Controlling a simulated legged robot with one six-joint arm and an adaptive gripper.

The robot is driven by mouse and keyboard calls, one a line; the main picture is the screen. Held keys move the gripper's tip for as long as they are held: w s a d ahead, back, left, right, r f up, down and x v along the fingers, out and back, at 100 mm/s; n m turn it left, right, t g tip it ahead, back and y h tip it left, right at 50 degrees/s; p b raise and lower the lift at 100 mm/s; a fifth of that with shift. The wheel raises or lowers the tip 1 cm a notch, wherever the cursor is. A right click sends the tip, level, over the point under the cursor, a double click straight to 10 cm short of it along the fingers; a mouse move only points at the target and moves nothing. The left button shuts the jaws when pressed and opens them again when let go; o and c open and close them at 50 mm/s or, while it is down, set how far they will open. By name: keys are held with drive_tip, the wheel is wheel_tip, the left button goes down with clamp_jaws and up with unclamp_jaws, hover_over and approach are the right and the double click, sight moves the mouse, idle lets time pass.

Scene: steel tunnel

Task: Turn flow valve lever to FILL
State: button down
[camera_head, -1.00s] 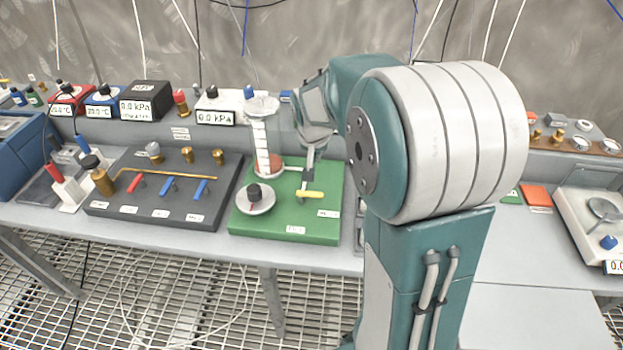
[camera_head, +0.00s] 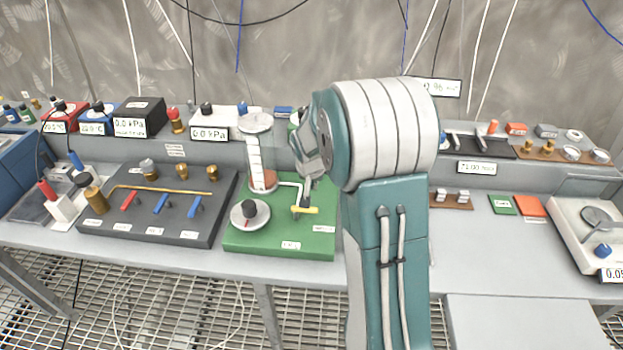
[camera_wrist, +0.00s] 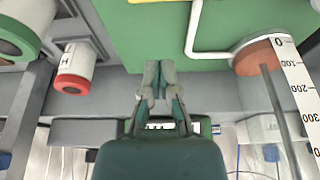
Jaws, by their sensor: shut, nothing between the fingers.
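The flow valve lever, a yellow bar (camera_head: 304,209), lies roughly crosswise on the green board (camera_head: 262,245). A small strip of yellow shows at the top edge of the wrist view (camera_wrist: 155,1). Small white labels are near the lever, their words too small to read. A clear graduated cylinder (camera_head: 258,155) and a black knob on a round dial (camera_head: 250,212) stand left of the lever. In the head view, my gripper (camera_head: 304,190) is just behind the lever; contact cannot be told. In the wrist view its fingertips (camera_wrist: 158,72) are together and empty.
A dark valve panel (camera_head: 155,210) with red and blue levers stands to the left. Gauges such as the kPa display (camera_head: 208,134) line the back shelf. A red-capped white cylinder (camera_wrist: 76,68) is left of my fingers in the wrist view.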

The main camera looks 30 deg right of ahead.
drive_tip(key=x, duration=0.4)
drive_tip(key=s+a, duration=0.1)
drive_tip(key=s, duration=0.1)
drive_tip(key=shift+s+a+r, duration=0.25)
drive_tip(key=shift+s+a, duration=0.1)
drive_tip(key=shift+a, duration=0.05)
drive_tip(key=shift+s+a, duration=0.3)
drive_tip(key=shift+s, duration=0.1)
